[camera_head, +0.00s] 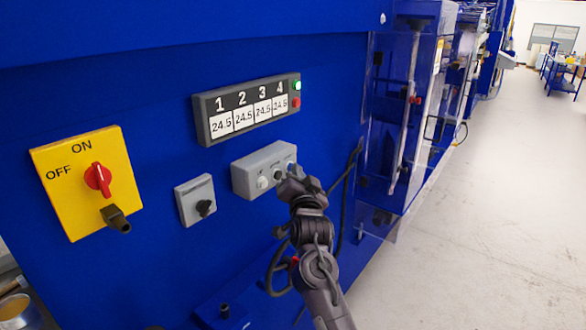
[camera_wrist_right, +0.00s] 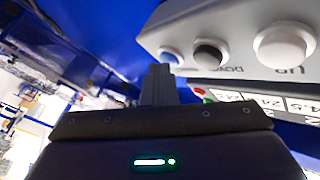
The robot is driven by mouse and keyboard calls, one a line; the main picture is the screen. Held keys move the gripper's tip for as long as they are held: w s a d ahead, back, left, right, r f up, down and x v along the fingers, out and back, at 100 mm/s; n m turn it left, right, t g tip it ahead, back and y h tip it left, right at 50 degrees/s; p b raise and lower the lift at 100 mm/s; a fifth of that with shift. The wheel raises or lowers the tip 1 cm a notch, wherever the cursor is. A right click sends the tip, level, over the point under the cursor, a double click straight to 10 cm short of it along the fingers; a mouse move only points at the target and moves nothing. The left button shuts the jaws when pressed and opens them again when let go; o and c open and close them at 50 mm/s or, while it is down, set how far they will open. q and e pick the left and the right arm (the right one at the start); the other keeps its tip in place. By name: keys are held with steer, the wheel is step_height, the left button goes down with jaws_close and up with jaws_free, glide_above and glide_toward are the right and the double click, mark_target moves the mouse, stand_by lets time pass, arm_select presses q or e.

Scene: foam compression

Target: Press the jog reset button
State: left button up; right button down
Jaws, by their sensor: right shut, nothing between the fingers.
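The grey jog box (camera_head: 258,163) is on the blue machine wall, below the number display. It carries a white button (camera_head: 262,182), a black button and a blue button in a row. In the right wrist view the box is upside down, with the white button (camera_wrist_right: 285,45) by "UP", the black button (camera_wrist_right: 208,53) by "DOWN" and the blue button (camera_wrist_right: 170,55) at the left end. The blue button's label is hidden. My right gripper (camera_head: 287,178) is shut and empty, its fingertips (camera_wrist_right: 158,72) close to the blue button. Whether they touch it I cannot tell. My left gripper is out of view.
A yellow ON/OFF panel (camera_head: 75,200) with a red switch is at the left. A smaller grey box with a black knob (camera_head: 206,208) sits left of the jog box. The display (camera_head: 212,105) reads 24.5 in each field. Clear floor (camera_head: 480,220) lies at the right.

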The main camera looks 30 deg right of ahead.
steer(key=shift+s+d, duration=0.1)
steer(key=shift+s, duration=0.2)
steer(key=s, duration=0.1)
steer(key=s+d, duration=0.1)
steer(key=s, duration=0.1)
steer(key=s+d, duration=0.1)
steer(key=s, duration=0.1)
steer(key=shift+s+d+p, duration=0.15)
steer(key=shift+s+p, duration=0.1)
steer(key=shift+p, duration=0.15)
stand_by(0.8)
